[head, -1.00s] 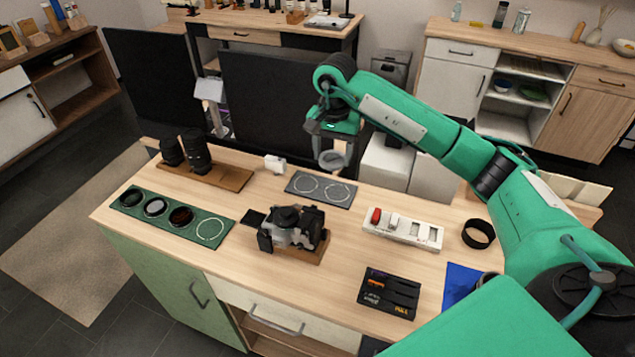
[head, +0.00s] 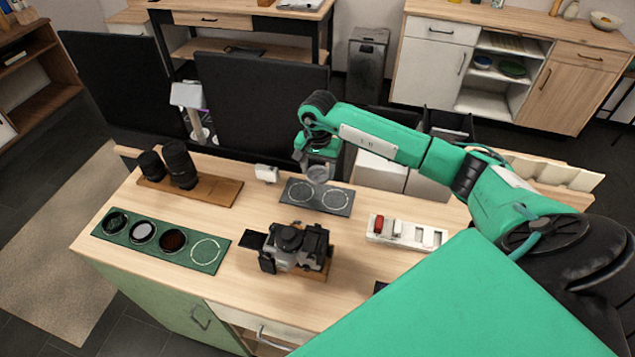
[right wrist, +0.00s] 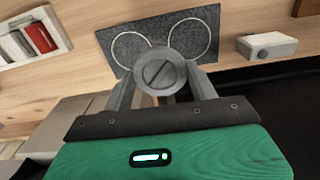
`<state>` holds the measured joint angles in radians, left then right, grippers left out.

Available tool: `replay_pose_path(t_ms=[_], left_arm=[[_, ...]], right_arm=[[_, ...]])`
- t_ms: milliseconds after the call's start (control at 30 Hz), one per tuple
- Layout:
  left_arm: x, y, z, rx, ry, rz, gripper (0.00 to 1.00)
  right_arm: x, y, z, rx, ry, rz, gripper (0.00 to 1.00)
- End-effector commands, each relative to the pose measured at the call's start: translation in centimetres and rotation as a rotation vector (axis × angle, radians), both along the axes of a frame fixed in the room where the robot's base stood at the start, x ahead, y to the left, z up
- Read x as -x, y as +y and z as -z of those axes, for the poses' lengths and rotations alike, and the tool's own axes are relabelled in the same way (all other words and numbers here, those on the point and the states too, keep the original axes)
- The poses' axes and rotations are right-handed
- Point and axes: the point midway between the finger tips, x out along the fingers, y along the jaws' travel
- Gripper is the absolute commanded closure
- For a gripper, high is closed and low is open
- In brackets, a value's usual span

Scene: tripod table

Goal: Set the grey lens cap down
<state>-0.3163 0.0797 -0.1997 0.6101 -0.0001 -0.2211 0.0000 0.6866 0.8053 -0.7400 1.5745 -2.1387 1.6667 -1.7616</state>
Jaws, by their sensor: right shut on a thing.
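My right gripper (head: 316,172) is shut on the grey lens cap (right wrist: 160,72), a round disc with a slot across its face. In the head view the cap (head: 317,178) is partly covered by the gripper. It is over the far edge of a dark grey mat (head: 322,209) with two white circles. In the right wrist view the mat (right wrist: 152,33) lies beyond the cap, with both circles bare. The cap appears to be above the mat; the exact gap is hard to tell. My left gripper is not in view.
A white device (head: 266,173) stands left of the mat. A camera (head: 296,247) is nearer the front. A green board (head: 161,240) with several round items lies left, a white battery tray (head: 405,233) right. Two lenses (head: 180,165) stand on a wooden board. Black screens (head: 262,105) rise behind.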

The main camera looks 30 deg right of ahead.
Motion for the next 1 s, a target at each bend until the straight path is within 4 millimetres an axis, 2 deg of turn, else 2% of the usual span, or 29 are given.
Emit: replay_pose_path(t_ms=[100, 267, 367, 600, 1000], left_arm=[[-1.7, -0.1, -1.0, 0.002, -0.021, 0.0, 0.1], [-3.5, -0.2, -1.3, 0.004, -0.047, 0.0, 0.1], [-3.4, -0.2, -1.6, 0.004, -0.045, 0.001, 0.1], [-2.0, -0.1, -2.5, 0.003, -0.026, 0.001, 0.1], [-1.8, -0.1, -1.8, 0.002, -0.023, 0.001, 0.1]], right_arm=[[0.1, 0.0, 2.1, -0.001, 0.002, 0.002, 0.68], [-0.1, 0.0, 3.4, -0.001, -0.002, 0.0, 0.68], [0.0, 0.0, 4.2, -0.002, 0.0, 0.0, 0.68], [0.0, 0.1, 7.5, -0.002, 0.001, 0.001, 0.68], [-0.1, 0.0, 8.2, 0.0, -0.001, 0.0, 0.68]])
